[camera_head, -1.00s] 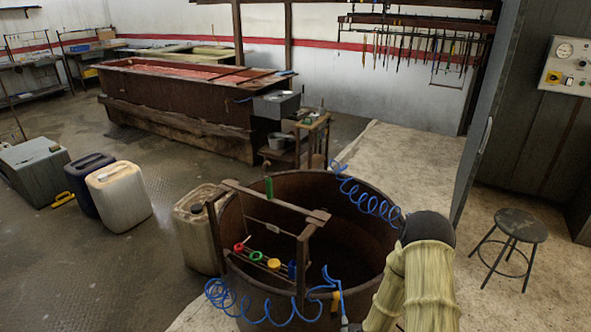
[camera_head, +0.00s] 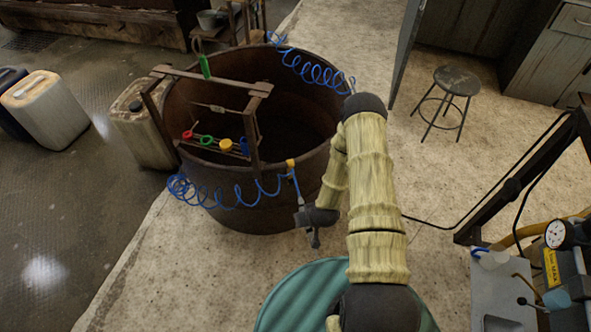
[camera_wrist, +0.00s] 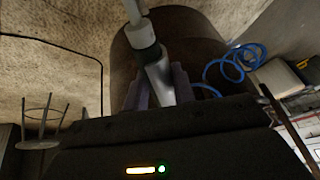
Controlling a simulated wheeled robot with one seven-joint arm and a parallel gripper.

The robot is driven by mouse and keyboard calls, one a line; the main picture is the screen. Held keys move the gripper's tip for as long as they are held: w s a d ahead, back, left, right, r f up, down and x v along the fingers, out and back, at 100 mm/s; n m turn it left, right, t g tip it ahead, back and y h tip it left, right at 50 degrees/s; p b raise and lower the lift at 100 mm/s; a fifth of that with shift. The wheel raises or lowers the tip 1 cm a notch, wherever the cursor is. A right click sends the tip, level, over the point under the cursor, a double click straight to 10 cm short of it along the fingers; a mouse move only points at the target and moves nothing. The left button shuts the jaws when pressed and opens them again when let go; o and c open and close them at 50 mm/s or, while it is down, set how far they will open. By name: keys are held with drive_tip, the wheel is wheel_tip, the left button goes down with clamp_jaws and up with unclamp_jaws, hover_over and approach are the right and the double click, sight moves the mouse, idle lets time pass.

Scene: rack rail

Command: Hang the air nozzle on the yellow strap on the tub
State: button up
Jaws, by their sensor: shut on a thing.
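The brown round tub (camera_head: 205,178) stands left of my arm. My gripper (camera_head: 304,213) is shut on the nozzle. In the wrist view the grey nozzle body (camera_wrist: 160,80) sits between the dark fingers (camera_wrist: 158,93), its pale end reaching up. Whether the nozzle touches the strap cannot be told.
A wooden frame (camera_head: 210,82) with coloured rings hangs across the tub's left part. Blue coiled hose (camera_head: 230,195) loops along its front. Canisters (camera_head: 145,125) stand left. A stool (camera_head: 447,85) stands to the right, and a green round top (camera_head: 290,295) lies below. Pale floor is clear between.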

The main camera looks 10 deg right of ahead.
drive_tip(key=w+f+n+g+b, duration=0.1)
drive_tip(key=w+n+b, duration=0.1)
drive_tip(key=b, duration=0.1)
drive_tip(key=w+f+n+g+b, duration=0.1)
drive_tip(key=w+b, duration=0.2)
drive_tip(key=b, duration=0.1)
drive_tip(key=w+n+g+y+b, duration=0.1)
drive_tip(key=w+n+b, duration=0.1)
drive_tip(key=w+b, duration=0.1)
drive_tip(key=shift+w+d+f+n+b, duration=0.1)
drive_tip(key=shift+d+f+n+b, duration=0.25)
drive_tip(key=shift+b, duration=0.4)
drive_tip(key=shift+w+f+n+g+b, duration=0.2)
drive_tip(key=shift+w+n+g+b, duration=0.2)
drive_tip(key=shift+w+n+b, duration=0.6)
drive_tip(key=w+r+n+t+h+b, duration=0.1)
drive_tip(key=w+n+t+b, duration=0.2)
drive_tip(key=n+b, duration=1)
drive_tip(key=w+r+n+t+h+b, duration=0.1)
drive_tip(key=n+t+b, duration=0.6)
drive_tip(key=b, duration=2.3)
drive_tip(key=w+n+h, duration=0.1)
drive_tip(key=w+n, duration=0.1)
drive_tip(key=n, duration=0.5)
drive_tip(key=shift+w+a+h, duration=0.2)
drive_tip(key=shift+w+h, duration=0.1)
drive_tip(key=shift+w, duration=0.05)
